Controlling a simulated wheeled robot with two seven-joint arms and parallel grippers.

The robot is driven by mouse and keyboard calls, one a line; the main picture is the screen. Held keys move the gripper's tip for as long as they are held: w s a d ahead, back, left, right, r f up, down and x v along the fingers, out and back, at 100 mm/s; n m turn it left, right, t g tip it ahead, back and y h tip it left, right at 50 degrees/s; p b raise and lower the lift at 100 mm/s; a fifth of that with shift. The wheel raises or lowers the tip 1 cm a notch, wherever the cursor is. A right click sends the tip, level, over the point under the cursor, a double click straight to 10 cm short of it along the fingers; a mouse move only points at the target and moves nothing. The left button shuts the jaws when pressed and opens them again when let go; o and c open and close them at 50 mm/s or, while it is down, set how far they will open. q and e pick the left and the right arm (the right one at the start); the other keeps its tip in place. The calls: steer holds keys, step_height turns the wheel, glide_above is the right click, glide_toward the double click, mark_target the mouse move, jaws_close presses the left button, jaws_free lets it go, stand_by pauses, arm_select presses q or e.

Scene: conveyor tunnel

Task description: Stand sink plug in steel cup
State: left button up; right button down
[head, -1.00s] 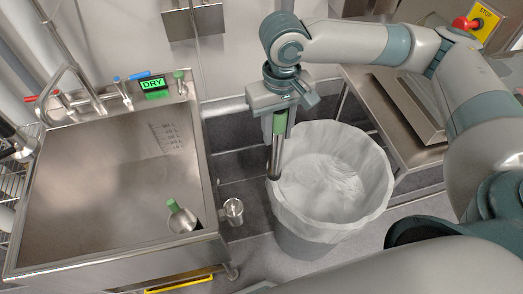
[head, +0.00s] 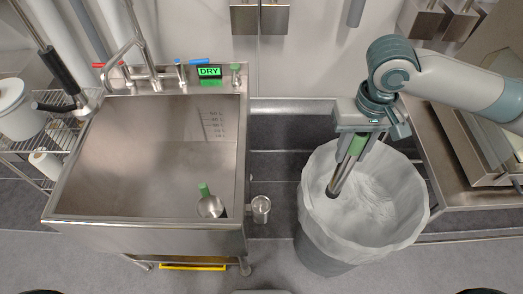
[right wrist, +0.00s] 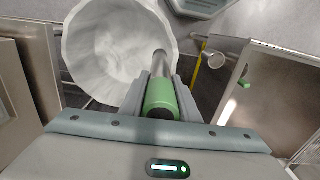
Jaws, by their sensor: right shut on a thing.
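The sink plug (head: 340,178) is a long steel tube with a green grip band. My right gripper (head: 357,147) is shut on its green part, which also shows in the right wrist view (right wrist: 162,97). The plug hangs tilted over the lined bin, its dark lower end toward the sink. The steel cup (head: 261,206) is small and sits outside the sink's right wall, near the front corner; it shows in the right wrist view too (right wrist: 214,59). The plug is apart from the cup, to its right and higher in the picture. My left gripper is not in view.
The steel sink (head: 150,150) is at left, with a green-handled scoop (head: 209,206) in its front right corner and a green DRY sign (head: 209,72) behind. The white-lined bin (head: 408,215) stands right of the cup. A steel bench (head: 450,170) is farther right.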

steer(key=shift+w+a+r+n+p, duration=0.1)
steer(key=shift+a+n+p, duration=0.3)
steer(key=shift+n, duration=0.3)
steer(key=a+n+p, duration=0.5)
steer(key=a+n, duration=0.4)
steer(key=n, duration=0.6)
steer(key=s+a+n+p, duration=0.1)
steer(key=a+n+p, duration=0.5)
steer(key=a+n, duration=0.4)
steer(key=n, duration=0.5)
steer(key=shift+a+r+n, duration=0.15)
steer(key=shift+a+n, duration=0.1)
steer(key=shift+n, duration=0.15)
step_height(320, 180, down, 6)
steer(key=b, duration=0.5)
steer(key=shift+b, duration=0.3)
steer(key=shift+f, duration=0.25)
